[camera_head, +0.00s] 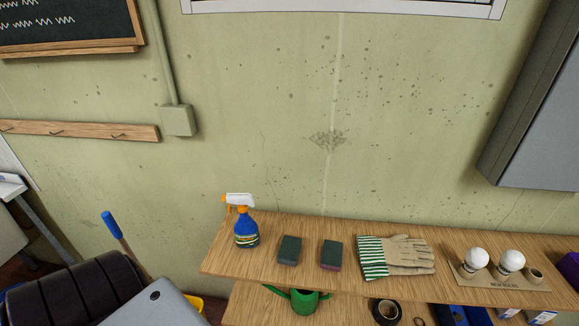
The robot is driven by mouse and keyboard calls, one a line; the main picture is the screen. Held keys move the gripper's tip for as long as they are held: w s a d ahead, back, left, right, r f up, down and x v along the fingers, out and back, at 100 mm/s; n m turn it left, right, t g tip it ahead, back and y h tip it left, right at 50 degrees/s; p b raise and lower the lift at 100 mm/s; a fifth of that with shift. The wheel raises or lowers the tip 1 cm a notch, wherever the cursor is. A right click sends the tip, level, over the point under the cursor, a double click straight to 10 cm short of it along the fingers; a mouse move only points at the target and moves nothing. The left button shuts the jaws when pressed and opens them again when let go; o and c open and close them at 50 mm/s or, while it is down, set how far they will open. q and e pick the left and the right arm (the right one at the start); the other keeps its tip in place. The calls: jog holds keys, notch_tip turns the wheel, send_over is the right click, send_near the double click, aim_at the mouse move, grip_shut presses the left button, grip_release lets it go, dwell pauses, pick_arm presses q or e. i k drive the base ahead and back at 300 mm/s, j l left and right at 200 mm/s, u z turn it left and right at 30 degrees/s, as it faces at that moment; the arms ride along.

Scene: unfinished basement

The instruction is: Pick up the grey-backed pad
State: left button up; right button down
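Two small dark green-topped pads lie flat on the upper wooden shelf, side by side with a gap between them. The left pad (289,250) shows a dark, greyish lower edge. The right pad (331,254) shows a purplish-maroon lower edge. The backs of both pads face down and are mostly hidden, so the grey back is not plainly seen. Neither of my grippers is in view.
On the wooden shelf (222,262), a blue spray bottle (246,231) stands left of the pads. Striped gloves (396,256) lie close on their right, then white bulbs (476,259) on a cardboard piece. A green watering can (303,302) sits below. A grey cabinet (532,105) hangs upper right.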

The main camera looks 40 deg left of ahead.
aim_at(288, 252)
jog(key=u, duration=1.2)
